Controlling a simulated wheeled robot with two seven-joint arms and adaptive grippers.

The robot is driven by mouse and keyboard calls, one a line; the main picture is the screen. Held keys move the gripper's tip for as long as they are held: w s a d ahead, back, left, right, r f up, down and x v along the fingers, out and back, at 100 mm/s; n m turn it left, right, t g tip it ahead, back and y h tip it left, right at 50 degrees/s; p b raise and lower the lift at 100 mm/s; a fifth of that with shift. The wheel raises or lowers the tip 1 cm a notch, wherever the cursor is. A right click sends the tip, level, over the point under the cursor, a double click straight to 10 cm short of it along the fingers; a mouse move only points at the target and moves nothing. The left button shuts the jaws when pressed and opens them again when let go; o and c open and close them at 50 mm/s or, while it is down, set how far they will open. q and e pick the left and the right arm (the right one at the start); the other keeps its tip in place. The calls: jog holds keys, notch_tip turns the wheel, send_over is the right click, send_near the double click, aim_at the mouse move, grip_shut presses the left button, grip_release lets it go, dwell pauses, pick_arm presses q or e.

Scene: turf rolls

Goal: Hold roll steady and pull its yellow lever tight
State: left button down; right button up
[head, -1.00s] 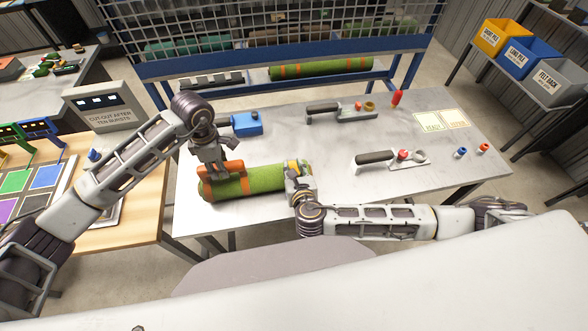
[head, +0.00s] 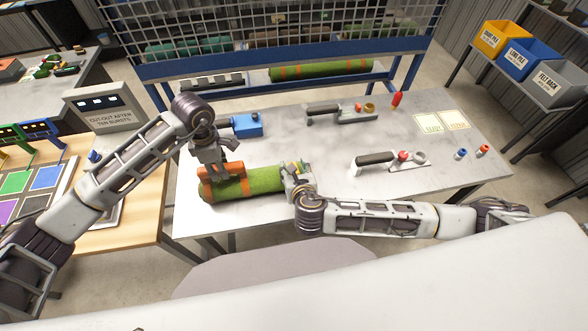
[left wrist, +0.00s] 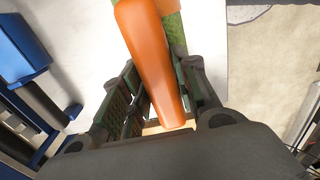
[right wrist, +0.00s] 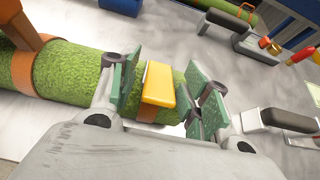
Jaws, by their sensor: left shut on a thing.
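A green turf roll (head: 262,181) with orange bands lies on the grey bench. An orange handle (head: 222,172) stands on its left part. My left gripper (head: 222,164) is shut on this handle; the handle runs between its fingers in the left wrist view (left wrist: 152,60). My right gripper (head: 297,178) is at the roll's right end, partly hiding it. In the right wrist view its fingers stand open on both sides of the yellow lever (right wrist: 160,84), with visible gaps. The lever sits over the roll's right orange band.
Behind the roll is a blue block-shaped tool (head: 246,124). Black-handled tools (head: 375,158) lie to the right and at the back. The bench front right of the roll is mostly clear.

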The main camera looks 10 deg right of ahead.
jog(key=shift+s+r, duration=0.1)
jog(key=shift+s, duration=0.05)
jog(key=v, duration=1.1)
jog(key=shift+s, duration=0.3)
jog(key=shift+r, duration=0.1)
pick_arm(q)
jog(key=c, duration=1)
grip_release()
jog(key=shift+r, duration=0.15)
notch_tip(320, 180, up, 12)
jog(key=shift+s+f, duration=0.1)
jog(key=shift+f, duration=0.15)
pick_arm(e)
jog(key=shift+s, duration=0.1)
